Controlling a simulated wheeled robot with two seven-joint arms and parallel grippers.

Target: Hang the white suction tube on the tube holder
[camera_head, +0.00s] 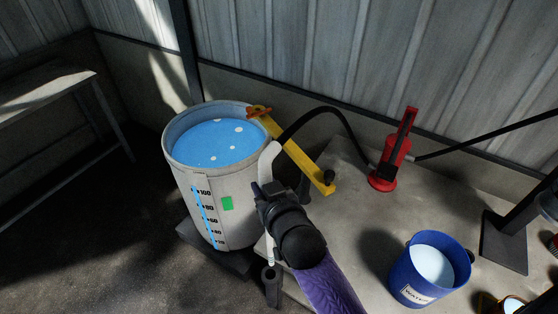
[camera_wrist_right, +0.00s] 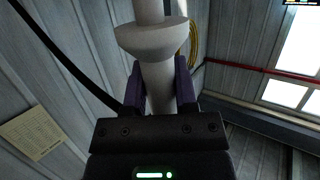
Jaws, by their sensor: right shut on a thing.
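The white suction tube (camera_head: 268,162) stands roughly upright in front of the large drum, its curved top joined to a black hose. My right gripper (camera_head: 259,190) is shut on it. In the right wrist view the tube (camera_wrist_right: 152,38), with a wide collar, runs between my two purple fingers (camera_wrist_right: 160,88). The tube's lower end shows below my wrist, just above a dark post with a ring-like top (camera_head: 271,275), which looks like the tube holder. I cannot tell whether the tube touches or enters it. My left gripper is out of view.
The white drum (camera_head: 185,195) of blue liquid has a yellow bar (camera_head: 305,166) with an orange handle by its rim. A red pump (camera_head: 387,165) stands on the concrete slab (camera_head: 340,220), and a blue water bucket (camera_head: 408,282) is at the right. The black hose (camera_head: 335,112) arches behind.

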